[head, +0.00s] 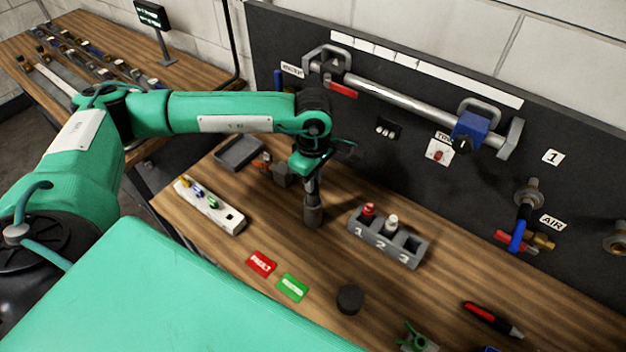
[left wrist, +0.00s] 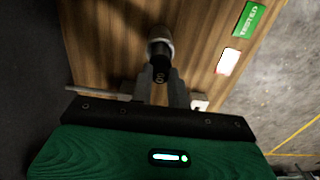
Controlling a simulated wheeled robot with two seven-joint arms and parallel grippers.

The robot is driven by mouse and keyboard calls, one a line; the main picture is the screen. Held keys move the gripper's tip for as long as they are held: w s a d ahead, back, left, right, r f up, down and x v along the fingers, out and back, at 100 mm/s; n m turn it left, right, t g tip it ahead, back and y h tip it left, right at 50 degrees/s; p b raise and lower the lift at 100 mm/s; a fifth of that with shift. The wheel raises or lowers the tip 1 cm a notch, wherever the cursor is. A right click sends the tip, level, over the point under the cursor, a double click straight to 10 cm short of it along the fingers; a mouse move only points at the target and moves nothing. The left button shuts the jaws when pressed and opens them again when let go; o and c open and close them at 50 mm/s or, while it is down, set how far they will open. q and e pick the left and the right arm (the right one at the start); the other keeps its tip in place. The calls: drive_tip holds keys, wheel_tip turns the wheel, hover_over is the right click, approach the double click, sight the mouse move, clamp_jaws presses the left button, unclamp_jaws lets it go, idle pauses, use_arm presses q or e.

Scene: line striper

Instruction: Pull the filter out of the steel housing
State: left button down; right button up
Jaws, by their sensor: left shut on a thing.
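My left gripper (head: 313,178) points down over the workbench, shut on a narrow dark piece that looks like the filter. The left wrist view shows this dark filter (left wrist: 160,68), with a pale mark on it, between the fingers. Its far end meets the round steel housing (left wrist: 159,36). My right gripper is not in view.
A grey rack (head: 388,237) marked 1, 2, 3 stands right of the housing, with a red-topped and a white-topped piece in it. A white tray (head: 209,204) lies left. Red (head: 261,263) and green (head: 292,287) cards and a black puck (head: 350,299) lie in front.

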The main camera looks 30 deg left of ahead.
use_arm(q)
drive_tip(key=shift+r+p, duration=1)
drive_tip(key=shift+r, duration=2.3)
